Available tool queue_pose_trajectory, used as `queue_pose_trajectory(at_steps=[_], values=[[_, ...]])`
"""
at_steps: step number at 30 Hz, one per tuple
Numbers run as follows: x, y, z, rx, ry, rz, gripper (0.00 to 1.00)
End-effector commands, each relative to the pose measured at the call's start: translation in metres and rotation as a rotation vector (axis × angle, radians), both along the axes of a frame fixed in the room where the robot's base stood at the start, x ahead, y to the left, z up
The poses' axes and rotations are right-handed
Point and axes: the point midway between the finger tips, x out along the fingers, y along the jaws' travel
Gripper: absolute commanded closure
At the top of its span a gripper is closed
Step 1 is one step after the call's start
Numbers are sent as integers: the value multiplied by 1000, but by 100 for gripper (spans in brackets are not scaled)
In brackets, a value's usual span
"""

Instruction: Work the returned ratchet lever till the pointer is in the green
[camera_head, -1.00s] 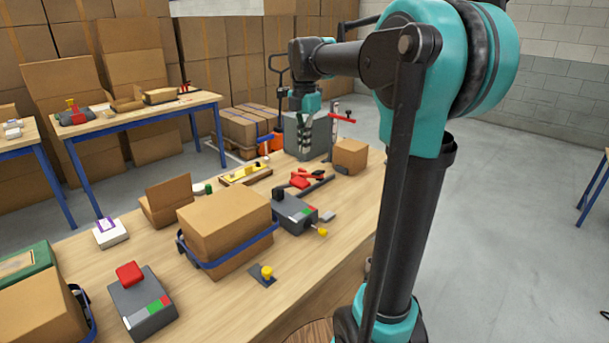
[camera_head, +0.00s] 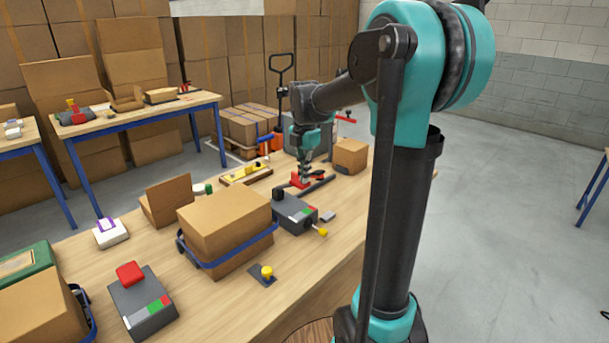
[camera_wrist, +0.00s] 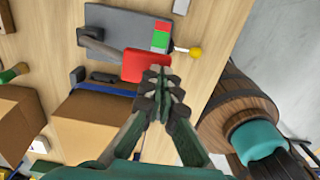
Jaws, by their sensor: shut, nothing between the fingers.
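The grey ratchet box (camera_head: 290,218) stands on the bench, right of the strapped carton. The wrist view shows it (camera_wrist: 120,22) with a red, green and white scale (camera_wrist: 160,38) and a yellow knob (camera_wrist: 195,52). I cannot make out the pointer. A dark lever arm (camera_wrist: 98,45) leads to a red pad (camera_wrist: 143,66); the pad also appears in the head view (camera_head: 297,183). My gripper (camera_wrist: 163,78) is shut and empty, its fingertips at the pad's edge; in the head view my gripper (camera_head: 304,180) is over the pad. I cannot tell whether they touch.
A strapped carton (camera_head: 225,225) stands left of the box. A similar grey box (camera_head: 140,310) with a red pad stands at the near left.

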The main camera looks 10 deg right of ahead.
Motion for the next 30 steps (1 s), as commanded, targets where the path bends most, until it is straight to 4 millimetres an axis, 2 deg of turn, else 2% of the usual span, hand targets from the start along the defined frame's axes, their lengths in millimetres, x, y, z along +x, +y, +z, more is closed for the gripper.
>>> queue_pose_trajectory(at_steps=[17,23,30], values=[[-8,-6,-13,55,-75,-1,100],[-16,-12,-26,104,-145,-3,100],[-25,-19,-51,196,-269,-4,100]])
